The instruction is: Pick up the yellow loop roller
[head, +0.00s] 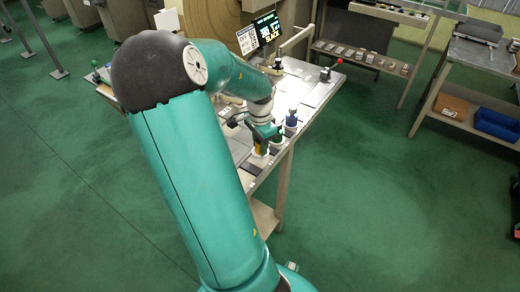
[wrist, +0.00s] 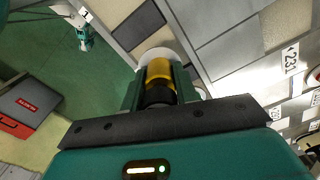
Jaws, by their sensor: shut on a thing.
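The yellow loop roller (wrist: 160,70) is a small cylinder with a yellow band and a black end, seen between my gripper's fingers in the wrist view. My gripper (wrist: 159,90) is shut on it, with one green finger on each side. A pale round piece shows just beyond the roller; I cannot tell whether the roller touches it. In the head view, my gripper (head: 262,138) is low over the near end of the metal workbench (head: 311,92), and only a little yellow shows at it.
A blue-topped piece (head: 291,119) stands on the bench just right of my gripper. A red-knobbed lever (head: 338,62) and a display screen (head: 267,27) are farther back. A shelf with a blue bin (head: 497,123) stands at the right. Green floor between is clear.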

